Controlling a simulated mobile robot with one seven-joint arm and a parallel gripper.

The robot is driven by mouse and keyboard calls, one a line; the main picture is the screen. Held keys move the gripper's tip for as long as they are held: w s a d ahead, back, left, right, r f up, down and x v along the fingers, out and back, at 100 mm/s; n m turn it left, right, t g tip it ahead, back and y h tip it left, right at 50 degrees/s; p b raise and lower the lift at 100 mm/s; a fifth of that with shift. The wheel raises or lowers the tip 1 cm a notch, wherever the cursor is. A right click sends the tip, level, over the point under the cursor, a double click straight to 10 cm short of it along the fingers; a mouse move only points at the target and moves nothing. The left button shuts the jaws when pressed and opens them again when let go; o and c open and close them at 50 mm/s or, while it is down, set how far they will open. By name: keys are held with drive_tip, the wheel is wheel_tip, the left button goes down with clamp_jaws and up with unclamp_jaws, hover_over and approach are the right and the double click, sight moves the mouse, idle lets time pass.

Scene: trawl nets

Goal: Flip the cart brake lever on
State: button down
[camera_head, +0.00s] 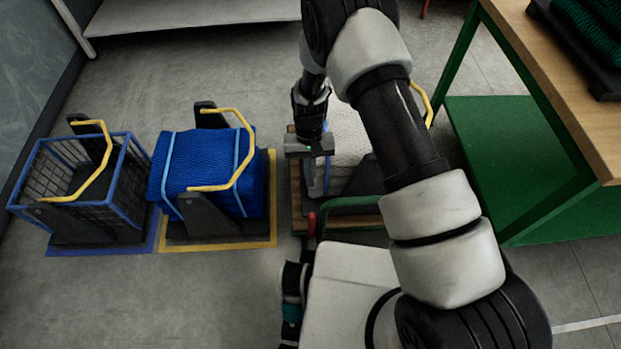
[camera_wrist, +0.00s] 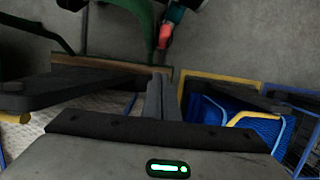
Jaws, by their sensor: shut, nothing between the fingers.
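The cart (camera_head: 297,212) has a wooden deck and carries a pale net bale (camera_head: 345,135). Its wooden edge (camera_wrist: 110,66) also shows in the wrist view. A red-ended lever (camera_head: 311,228), apparently the brake lever, stands at the deck's near edge. It shows in the wrist view (camera_wrist: 165,36) beyond my fingertips, beside the green handle. My gripper (camera_head: 315,190) points down over the cart's left side, shut and empty. In the wrist view its closed fingers (camera_wrist: 158,84) are apart from the red end. The lever's base and exact tilt are hard to tell.
A blue net bale (camera_head: 210,170) on a yellow-edged base and a blue wire cage (camera_head: 75,185) stand left, with yellow handles. The cart's green handle (camera_head: 350,204) is close to the lever. A green-framed bench (camera_head: 560,75) stands right. Floor at the lower left is clear.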

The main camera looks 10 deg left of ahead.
sight(312, 213)
drive_tip(key=s+d+f+b, duration=0.1)
drive_tip(key=s+f, duration=0.4)
drive_tip(key=f, duration=0.1)
drive_tip(key=shift+s+d+f+b, duration=0.2)
drive_tip(key=shift+f+b, duration=0.05)
drive_tip(key=shift+b, duration=0.05)
drive_tip(key=shift+s+d+r+p, duration=0.1)
drive_tip(key=shift+s+p, duration=0.05)
drive_tip(key=shift+s, duration=0.35)
drive_tip(key=shift+s+d+r+p, duration=0.1)
drive_tip(key=shift+s+p, duration=0.05)
drive_tip(key=shift+s, duration=0.3)
drive_tip(key=p+v, duration=0.4)
drive_tip(key=v, duration=1.3)
drive_tip(key=shift+r, duration=0.2)
drive_tip(key=shift+w+r, duration=0.1)
